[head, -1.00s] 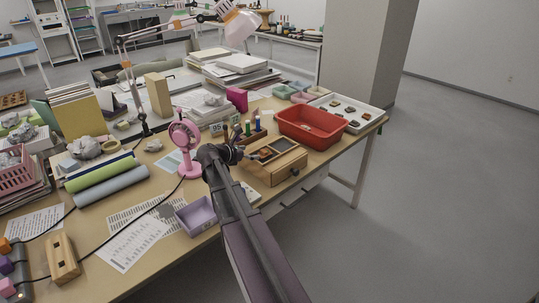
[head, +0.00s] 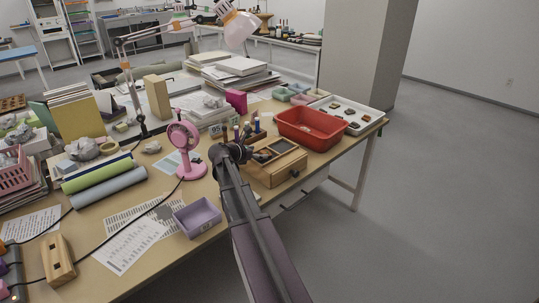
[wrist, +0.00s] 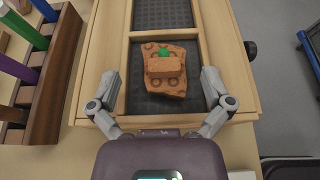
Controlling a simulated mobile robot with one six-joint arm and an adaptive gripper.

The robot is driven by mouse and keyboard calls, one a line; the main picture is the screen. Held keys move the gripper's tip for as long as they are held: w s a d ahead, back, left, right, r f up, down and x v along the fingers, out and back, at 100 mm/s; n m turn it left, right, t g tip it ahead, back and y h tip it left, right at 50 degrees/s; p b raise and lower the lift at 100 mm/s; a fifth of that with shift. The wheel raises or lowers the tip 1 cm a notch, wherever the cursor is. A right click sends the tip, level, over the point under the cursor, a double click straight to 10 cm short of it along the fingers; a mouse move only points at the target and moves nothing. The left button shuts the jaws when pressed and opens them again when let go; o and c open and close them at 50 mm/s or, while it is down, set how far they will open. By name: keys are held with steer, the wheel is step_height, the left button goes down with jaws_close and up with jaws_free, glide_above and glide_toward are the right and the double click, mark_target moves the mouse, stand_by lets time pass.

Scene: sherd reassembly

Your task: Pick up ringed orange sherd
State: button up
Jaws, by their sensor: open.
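The ringed orange sherd (wrist: 167,84) lies in the near compartment of a wooden box (wrist: 222,110), on a dark ridged floor. Round ring marks show on its face; a raised orange block and a green spot show on its middle. My gripper (wrist: 160,76) is open, with one finger left and one right of the sherd, and nothing is held between them. I cannot tell how high the fingers are above it. In the head view my gripper (head: 233,153) is at the left side of the wooden box (head: 286,167), and the sherd is not clear there.
A wooden rack (wrist: 42,95) with coloured upright sticks stands close left of the box. In the head view a red tub (head: 311,129) is behind right, a pink fan (head: 185,150) left, and a lilac bin (head: 197,217) front left. The floor right of the table is clear.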

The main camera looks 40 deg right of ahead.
steer(key=shift+x, duration=1)
jaws_close()
